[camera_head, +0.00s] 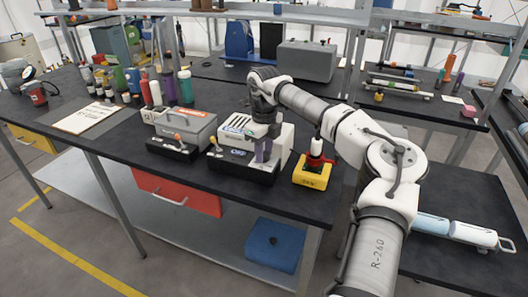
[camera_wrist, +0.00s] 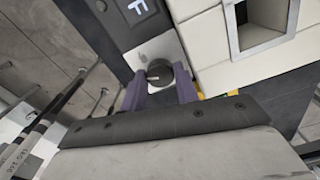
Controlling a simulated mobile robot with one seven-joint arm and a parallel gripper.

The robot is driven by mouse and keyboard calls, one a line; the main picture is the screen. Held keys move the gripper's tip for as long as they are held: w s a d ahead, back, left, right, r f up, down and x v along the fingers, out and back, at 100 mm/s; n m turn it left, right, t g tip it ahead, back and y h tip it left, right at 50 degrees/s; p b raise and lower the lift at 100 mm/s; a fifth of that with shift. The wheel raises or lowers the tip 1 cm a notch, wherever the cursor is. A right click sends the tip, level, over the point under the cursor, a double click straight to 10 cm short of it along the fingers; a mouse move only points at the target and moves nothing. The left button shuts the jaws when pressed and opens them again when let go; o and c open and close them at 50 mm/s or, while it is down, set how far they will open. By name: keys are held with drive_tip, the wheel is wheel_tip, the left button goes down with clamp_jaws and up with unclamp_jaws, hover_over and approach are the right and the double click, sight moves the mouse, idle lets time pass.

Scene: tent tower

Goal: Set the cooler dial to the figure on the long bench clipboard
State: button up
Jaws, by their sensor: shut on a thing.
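The clipboard (camera_head: 88,117) lies on the long bench at the left, with a pale sheet whose writing is too small to read. The cooler (camera_head: 287,137), a white boxy unit on a black base, stands at the bench's front edge. My gripper (camera_head: 262,154) reaches down in front of it; the dial is hidden in the head view. In the wrist view my purple fingers (camera_wrist: 161,88) are shut on the sides of the dial (camera_wrist: 159,71), a dark round knob with a pale mark on a light plate. No readable figures show around it.
A similar grey unit (camera_head: 186,131) stands left of the cooler. A yellow block (camera_head: 313,177) with a red and black top sits close on its right, under my arm. Several bottles and jars stand behind the clipboard. A red drawer (camera_head: 178,192) hangs below the bench.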

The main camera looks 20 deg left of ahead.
drive_tip(key=m, duration=0.3)
drive_tip(key=shift+m+b, duration=0.6)
drive_tip(key=shift+m, duration=1.6)
drive_tip(key=o, duration=1)
drive_tip(key=shift+c, duration=0.2)
drive_tip(key=shift+r, duration=0.15)
wheel_tip(320, 180, up, 14)
drive_tip(key=b, duration=0.1)
drive_tip(key=shift+f+b, duration=0.2)
drive_tip(key=shift+b, duration=0.2)
